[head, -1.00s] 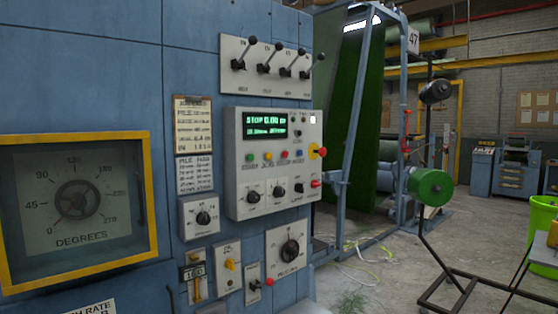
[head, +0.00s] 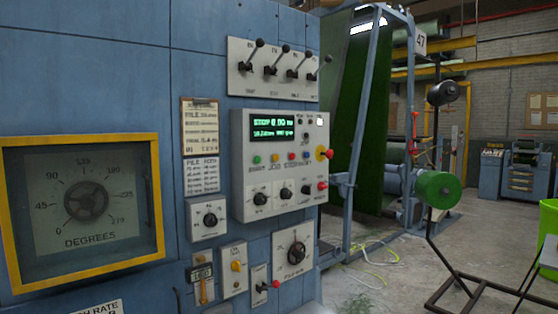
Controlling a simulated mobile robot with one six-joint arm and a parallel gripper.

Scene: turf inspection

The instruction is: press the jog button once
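The label under the yellow one looks like JOG, but the lettering is small and blurred. My gripper is not in view.
Levers (head: 273,62) stick out above the panel, and rotary knobs (head: 295,250) below it. A yellow-framed dial window (head: 155,200) is at left. At right stand a turf roll (head: 437,190), a dark metal stand (head: 450,280) and a green bin (head: 549,220). Some concrete floor between is clear.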

